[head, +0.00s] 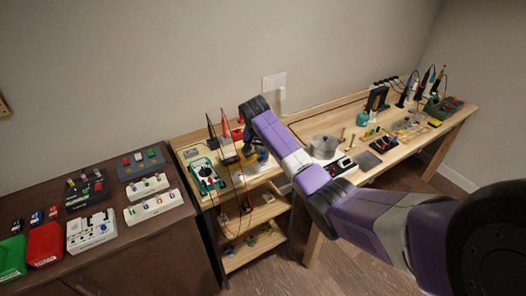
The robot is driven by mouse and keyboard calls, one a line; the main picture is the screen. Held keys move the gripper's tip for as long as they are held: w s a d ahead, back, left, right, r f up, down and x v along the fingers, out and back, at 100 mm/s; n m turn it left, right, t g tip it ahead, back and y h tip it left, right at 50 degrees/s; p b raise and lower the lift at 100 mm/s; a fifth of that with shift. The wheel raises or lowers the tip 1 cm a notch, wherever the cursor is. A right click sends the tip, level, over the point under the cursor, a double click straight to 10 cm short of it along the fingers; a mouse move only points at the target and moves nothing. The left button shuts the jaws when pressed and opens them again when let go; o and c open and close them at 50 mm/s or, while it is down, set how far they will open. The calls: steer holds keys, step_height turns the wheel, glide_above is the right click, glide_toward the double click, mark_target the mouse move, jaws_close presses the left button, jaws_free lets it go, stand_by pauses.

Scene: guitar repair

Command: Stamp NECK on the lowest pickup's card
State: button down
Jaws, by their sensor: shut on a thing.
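My gripper (262,157) is at the end of my purple arm, low over the back right of the small wooden bench with shelves. It is small and partly hidden by my own wrist. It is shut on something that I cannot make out. A teal multimeter (205,178) lies on this bench, left of my gripper, with red and black leads hanging down. A pale patch (228,157), possibly a card, lies between them. I cannot tell the pickups, their cards or the NECK stamp apart at this size.
A dark cabinet (150,240) at left holds a green tray (12,258), a red tray (45,247), a white block (92,230) and racks of small coloured parts. The long workbench (405,150) at right holds a metal pot (324,146) and many tools. My arm crosses in front.

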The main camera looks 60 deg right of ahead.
step_height(320, 180, up, 2)
steer(key=shift+r+p, duration=0.2)
steer(key=shift+p, duration=0.6)
steer(key=shift+r, duration=1.05)
